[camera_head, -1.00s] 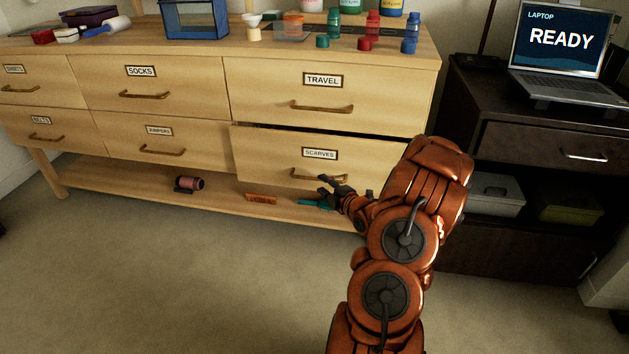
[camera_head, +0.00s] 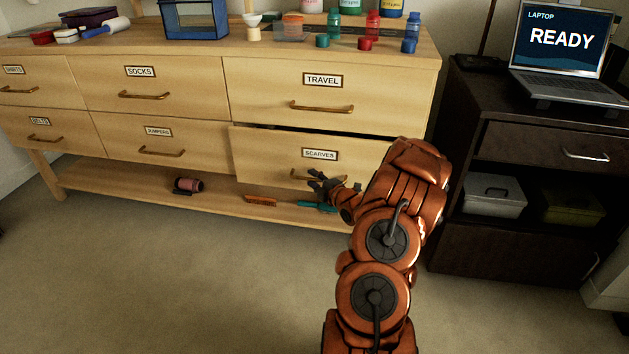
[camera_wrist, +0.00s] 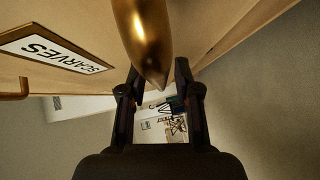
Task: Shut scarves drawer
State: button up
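The scarves drawer (camera_head: 265,157) is the lower right drawer of the light wood dresser. It stands slightly out, with a dark gap along its top edge. Its label also shows in the wrist view (camera_wrist: 52,47). My gripper (camera_head: 318,184) is in front of the drawer, at its brass handle (camera_head: 300,174), and partly covers the handle. In the wrist view the fingers (camera_wrist: 158,78) are apart, and the brass handle (camera_wrist: 146,35) reaches down between their tips. I cannot tell whether they touch it. My arm hides the drawer's lower right part.
The travel drawer (camera_head: 270,88) above looks shut. A dark cabinet (camera_head: 470,130) with a laptop (camera_head: 560,55) stands close on the right. A brush (camera_head: 261,201), a teal item (camera_head: 316,206) and a dark pink roll (camera_head: 188,186) lie on the low shelf. The floor in front is clear.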

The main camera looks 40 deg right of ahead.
grip_shut()
dwell(0.3)
